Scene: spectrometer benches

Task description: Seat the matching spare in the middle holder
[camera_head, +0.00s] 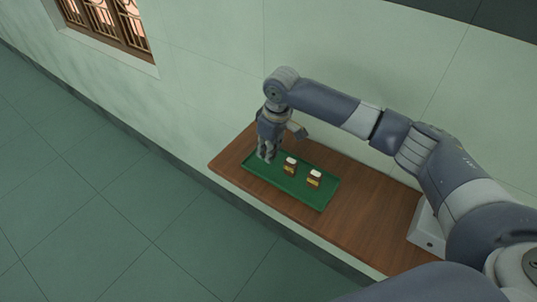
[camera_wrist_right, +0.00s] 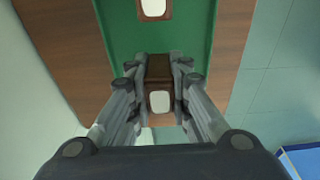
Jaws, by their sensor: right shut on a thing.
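My right gripper (camera_head: 266,155) points down at the left end of a green tray (camera_head: 301,195) in the head view. In the right wrist view the gripper (camera_wrist_right: 161,88) is shut on a small dark brown piece (camera_wrist_right: 159,68) with a white face, over the tray's end. I cannot tell whether this piece touches the tray. Two similar brown pieces with white tops stand on the tray: a middle one (camera_head: 291,165) and a right one (camera_head: 314,178). One of them also shows in the right wrist view (camera_wrist_right: 154,9). No holder can be made out. My left gripper is not in view.
The tray lies on a brown wooden shelf (camera_head: 370,218) along a pale green wall. A white box (camera_head: 428,226) stands at the shelf's right end, partly behind my arm. A blue object (camera_wrist_right: 300,160) shows at the lower right of the wrist view. The shelf between tray and box is bare.

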